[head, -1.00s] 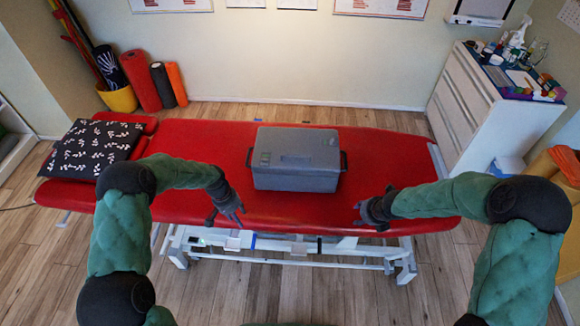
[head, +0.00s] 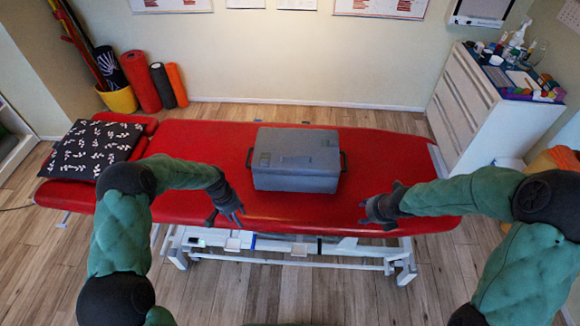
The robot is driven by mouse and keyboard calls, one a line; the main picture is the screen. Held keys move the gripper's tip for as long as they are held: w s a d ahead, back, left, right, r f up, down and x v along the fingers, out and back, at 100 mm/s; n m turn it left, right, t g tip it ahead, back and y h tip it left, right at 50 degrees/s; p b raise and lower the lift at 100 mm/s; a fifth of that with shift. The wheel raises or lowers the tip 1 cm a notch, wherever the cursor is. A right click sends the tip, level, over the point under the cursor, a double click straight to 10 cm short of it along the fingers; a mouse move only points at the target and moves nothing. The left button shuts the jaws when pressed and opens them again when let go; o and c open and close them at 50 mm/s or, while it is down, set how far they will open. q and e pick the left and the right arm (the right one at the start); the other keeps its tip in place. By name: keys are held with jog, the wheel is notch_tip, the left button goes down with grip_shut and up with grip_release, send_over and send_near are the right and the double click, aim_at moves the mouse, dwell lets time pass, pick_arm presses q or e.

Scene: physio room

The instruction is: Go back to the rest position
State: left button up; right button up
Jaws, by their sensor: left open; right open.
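My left gripper (head: 227,210) is open and empty over the front edge of the red treatment table (head: 392,158), left of the grey box. My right gripper (head: 371,209) is open and empty over the table's front edge, right of the box. The grey lidded box (head: 296,162) with dark side handles stands upright and closed on the middle of the table. Both grippers are apart from the box.
A black patterned pillow (head: 92,152) lies on the table's left end. A white cabinet (head: 470,110) with bottles and small items stands at the back right. Foam rollers (head: 140,80) and a yellow bucket (head: 120,100) stand at the back left. Wooden floor in front is clear.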

pick_arm(q)
jog(key=s+d+f+n+h+b, duration=0.1)
jog(key=s+d+f+b, duration=0.2)
jog(key=s, duration=0.9)
jog(key=s+d+f+n+h+b, duration=0.1)
jog(key=s+d+f+n+b, duration=0.1)
jog(key=s+d+f, duration=0.6)
jog(key=s+f+b, duration=0.1)
jog(key=s, duration=0.3)
jog(key=shift+s+f+t, duration=0.25)
jog(key=shift+t, duration=0.05)
pick_arm(e)
jog(key=s+a+f+n+g+y, duration=0.1)
jog(key=s+a+f+n, duration=0.5)
jog(key=n, duration=1.1)
jog(key=s+a+f+n+g+y, duration=0.1)
jog(key=s+a+f+n+g, duration=0.2)
jog(key=s+a+f+n, duration=0.4)
jog(key=s+f+n, duration=0.7)
jog(key=f+n, duration=0.3)
jog(key=shift+s+a+f, duration=0.2)
jog(key=shift+s+f, duration=0.05)
jog(key=shift+s, duration=0.05)
